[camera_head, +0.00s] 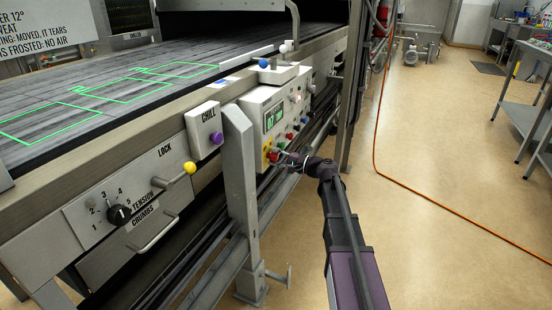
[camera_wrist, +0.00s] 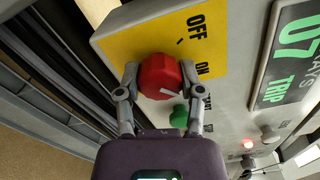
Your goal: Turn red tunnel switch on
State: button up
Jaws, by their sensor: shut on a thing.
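The red switch (camera_wrist: 158,74) is a round knob on a yellow plate (camera_wrist: 130,45) marked OFF and ON in the wrist view. A white mark on the knob lies on its lower right side, below the ON lettering. My gripper (camera_wrist: 160,78) has one finger on each side of the knob and is shut on it. In the head view my gripper (camera_head: 279,158) reaches the lower left of the control panel, at the yellow plate (camera_head: 265,153); the fingers largely hide the knob there.
A green button (camera_wrist: 180,116) sits close beside the gripper's right finger. A display (camera_wrist: 292,55) reads "07" and "TRIP", and a red lamp (camera_wrist: 248,144) is lit. A grey upright post (camera_head: 240,180) stands left of the panel. The floor (camera_head: 440,200) to the right is open, crossed by an orange cable (camera_head: 400,184).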

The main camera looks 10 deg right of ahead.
jog(key=shift+a, duration=0.15)
jog(key=o, duration=1.2)
jog(key=shift+c, duration=0.2)
jog(key=shift+d, duration=0.2)
jog(key=shift+s+d, duration=0.15)
jog(key=v, duration=1.1)
jog(key=shift+s, duration=0.15)
